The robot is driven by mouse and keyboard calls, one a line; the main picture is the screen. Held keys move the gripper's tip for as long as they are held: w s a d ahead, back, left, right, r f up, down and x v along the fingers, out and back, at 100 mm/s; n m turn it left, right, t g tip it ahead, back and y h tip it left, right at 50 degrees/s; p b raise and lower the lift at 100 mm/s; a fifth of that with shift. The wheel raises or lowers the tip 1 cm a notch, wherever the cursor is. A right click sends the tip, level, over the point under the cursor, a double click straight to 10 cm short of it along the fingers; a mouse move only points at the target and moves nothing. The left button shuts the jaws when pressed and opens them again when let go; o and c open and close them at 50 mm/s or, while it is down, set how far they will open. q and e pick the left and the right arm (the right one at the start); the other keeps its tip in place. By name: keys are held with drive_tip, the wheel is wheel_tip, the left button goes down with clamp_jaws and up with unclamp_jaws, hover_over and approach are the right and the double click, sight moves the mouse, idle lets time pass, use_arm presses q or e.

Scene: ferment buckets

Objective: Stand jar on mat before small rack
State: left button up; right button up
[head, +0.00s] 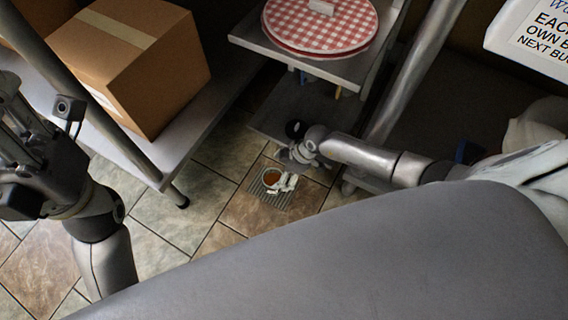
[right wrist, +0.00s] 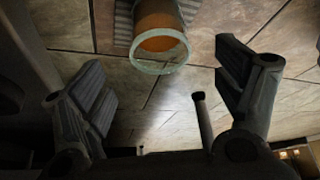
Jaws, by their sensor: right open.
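A glass jar (head: 272,177) with orange-brown contents stands upright on a small grey ribbed mat (head: 268,197) on the tiled floor, in front of the small steel rack (head: 285,112). In the right wrist view the jar (right wrist: 160,42) shows its open rim, with the mat (right wrist: 123,22) beneath it. My right gripper (head: 294,152) is open and empty. Its fingers (right wrist: 160,85) are spread apart, and the jar is beyond the tips, not held. My left gripper (head: 22,135) is at the left of the head view, away from the jar; its jaw opening is unclear.
A small pale object (head: 287,184) sits beside the jar; I cannot identify it. A cardboard box (head: 150,85) is on a steel shelf at left. Red-checked round covers (head: 320,28) lie on the rack's upper shelf. Floor left of the mat (head: 200,190) is clear.

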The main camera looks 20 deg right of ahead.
drive_tip(key=shift+s+d+r+p, duration=0.15)
drive_tip(key=shift+d+r+p, duration=0.15)
drive_tip(key=shift+r+p, duration=0.35)
drive_tip(key=shift+a, duration=0.1)
